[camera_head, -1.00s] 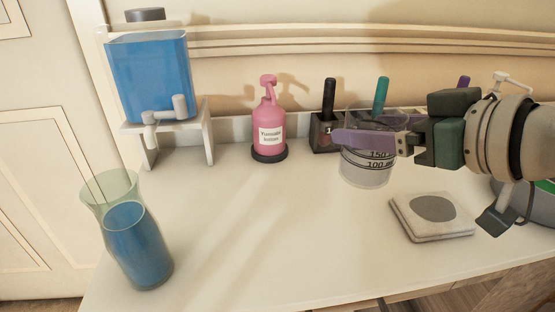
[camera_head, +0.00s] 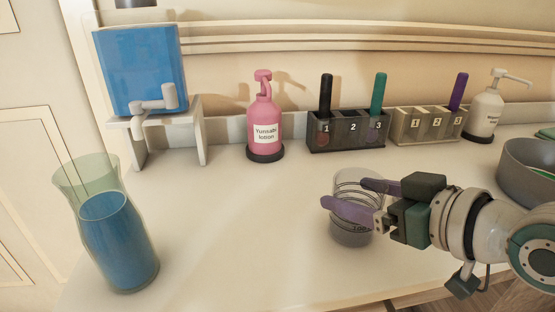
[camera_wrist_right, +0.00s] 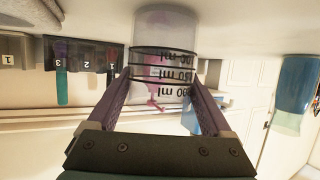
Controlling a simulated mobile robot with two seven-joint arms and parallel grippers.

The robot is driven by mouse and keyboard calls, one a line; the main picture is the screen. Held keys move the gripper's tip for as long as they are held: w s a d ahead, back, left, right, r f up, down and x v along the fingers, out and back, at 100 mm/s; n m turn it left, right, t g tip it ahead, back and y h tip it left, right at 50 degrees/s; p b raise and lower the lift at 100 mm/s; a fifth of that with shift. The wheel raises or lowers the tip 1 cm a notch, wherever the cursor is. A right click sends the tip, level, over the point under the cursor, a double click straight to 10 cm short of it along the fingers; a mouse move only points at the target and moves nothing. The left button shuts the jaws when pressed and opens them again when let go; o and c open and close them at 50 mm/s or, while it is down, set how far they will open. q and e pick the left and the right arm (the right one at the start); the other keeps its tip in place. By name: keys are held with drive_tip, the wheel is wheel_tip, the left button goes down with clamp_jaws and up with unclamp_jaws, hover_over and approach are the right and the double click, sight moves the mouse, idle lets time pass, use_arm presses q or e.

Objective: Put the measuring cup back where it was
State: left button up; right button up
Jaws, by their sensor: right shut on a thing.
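The clear measuring cup (camera_head: 352,232) with dark volume marks is upright over the front right part of the table, held between the purple fingers of my right gripper (camera_head: 345,197). I cannot tell if its base touches the table. In the right wrist view the cup (camera_wrist_right: 165,32) appears upside down between the fingers (camera_wrist_right: 165,95). The white pad with a grey disc seen earlier is not visible; my right arm covers that area. My left gripper is not in view.
Behind the cup stand a dark numbered holder (camera_head: 345,145) with black and teal pens, and a beige one (camera_head: 425,137). A pink lotion bottle (camera_head: 265,120), blue dispenser (camera_head: 140,72) and glass carafe (camera_head: 118,240) stand left. A grey bowl (camera_head: 528,172) is right. The table's middle is clear.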

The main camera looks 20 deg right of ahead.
drive_tip(key=shift+f, duration=0.15)
drive_tip(key=o, duration=1.4)
drive_tip(key=shift+r, duration=0.3)
drive_tip(key=p+v, duration=0.4)
drive_tip(key=v, duration=0.8)
drive_tip(key=s+a+f+g, duration=0.1)
drive_tip(key=s+a+g, duration=0.1)
drive_tip(key=s+g, duration=0.1)
drive_tip(key=s+a+f+g+h, duration=0.1)
drive_tip(key=s+a+g, duration=0.2)
drive_tip(key=s+a+f+g+h, duration=0.1)
drive_tip(key=s+a+f+g, duration=0.1)
drive_tip(key=s+a+g, duration=0.1)
drive_tip(key=shift+s+f+g, duration=0.1)
drive_tip(key=shift+s+g, duration=0.3)
drive_tip(key=shift+s, duration=0.05)
